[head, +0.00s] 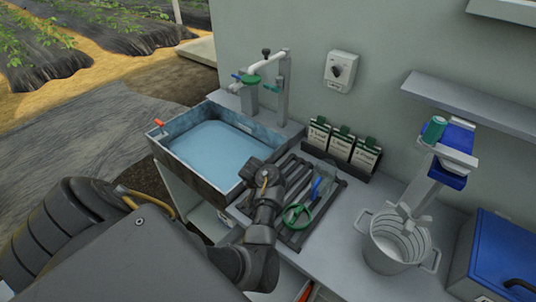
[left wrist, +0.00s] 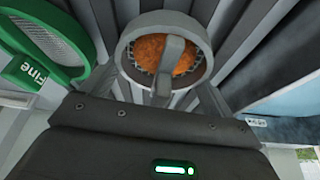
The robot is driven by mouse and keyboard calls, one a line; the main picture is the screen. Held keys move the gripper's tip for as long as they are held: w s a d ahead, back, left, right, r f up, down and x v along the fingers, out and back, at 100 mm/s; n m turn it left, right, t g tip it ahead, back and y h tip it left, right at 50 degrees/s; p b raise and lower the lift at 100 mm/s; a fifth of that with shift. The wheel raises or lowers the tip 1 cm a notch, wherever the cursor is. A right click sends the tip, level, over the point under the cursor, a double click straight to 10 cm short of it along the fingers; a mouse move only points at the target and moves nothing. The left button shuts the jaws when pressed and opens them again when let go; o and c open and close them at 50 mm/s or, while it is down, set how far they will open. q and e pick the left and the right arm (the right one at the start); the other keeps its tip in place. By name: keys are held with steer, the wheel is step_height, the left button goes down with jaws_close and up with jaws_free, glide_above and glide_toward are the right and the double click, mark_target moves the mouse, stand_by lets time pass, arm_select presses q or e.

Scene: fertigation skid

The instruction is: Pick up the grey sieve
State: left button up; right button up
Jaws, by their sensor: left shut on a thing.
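The grey sieve (left wrist: 207,45) is in the left wrist view: a round grey rim with mesh, an orange-brown patch inside it and a grey handle toward my gripper. My left gripper (left wrist: 165,92) is shut on the sieve's handle, with a finger on each side. The sieve is over or on the dark slatted rack (left wrist: 235,20); I cannot tell whether it touches the slats. In the head view my left arm hides the sieve. A green sieve marked "Fine" (left wrist: 38,72) lies to its left; it also shows in the head view (head: 297,216). My right gripper is not in view.
A water-filled basin (head: 215,147) is left of the rack (head: 331,197). Several labelled cards (head: 342,145) stand behind the rack. A metal bucket (head: 391,255) under a blue-and-white stirrer (head: 447,160) and a blue-lidded box (head: 504,257) are on the right.

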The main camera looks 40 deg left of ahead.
arm_select(q)
steer(key=shift+a+r+p, duration=0.1)
steer(key=shift+r+p, duration=0.3)
steer(key=shift+r, duration=0.2)
step_height(320, 180, up, 8)
steer(key=p, duration=0.5)
steer(key=shift+r, duration=0.25)
step_height(320, 180, up, 8)
steer(key=p, duration=0.1)
steer(key=shift+r, duration=0.15)
step_height(320, 180, down, 18)
steer(key=b, duration=0.7)
